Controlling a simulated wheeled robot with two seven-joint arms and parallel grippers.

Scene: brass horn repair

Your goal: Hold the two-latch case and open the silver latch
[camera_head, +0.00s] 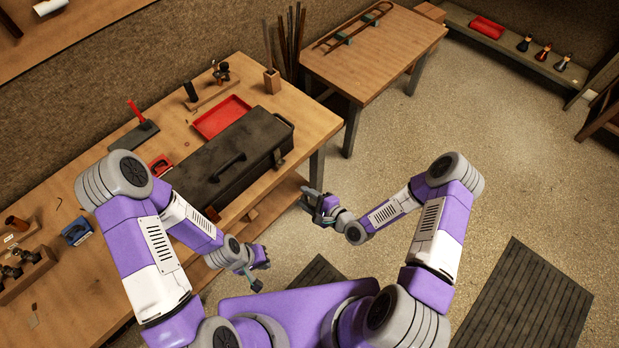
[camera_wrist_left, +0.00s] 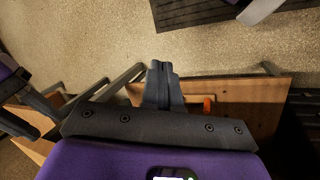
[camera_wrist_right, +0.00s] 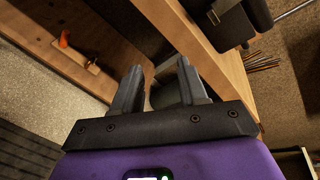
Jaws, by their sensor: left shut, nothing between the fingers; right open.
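The two-latch case (camera_head: 235,158), long and dark with a handle on its lid, lies closed on the workbench near its front edge. One latch (camera_head: 278,158) shows on its front side near the right end; another (camera_head: 212,213) shows near the left end. Their colours are too dark to tell which is silver. One end of the case and a latch (camera_wrist_right: 221,9) show in the right wrist view. My left gripper (camera_head: 258,273) is shut and empty, in front of the bench and below the case. My right gripper (camera_head: 313,204) is open and empty, off the bench's right front corner.
A red tray (camera_head: 221,117) lies behind the case. A hammer (camera_head: 140,115) and a red box (camera_head: 160,167) are left of it. A second table (camera_head: 385,50) stands at the back.

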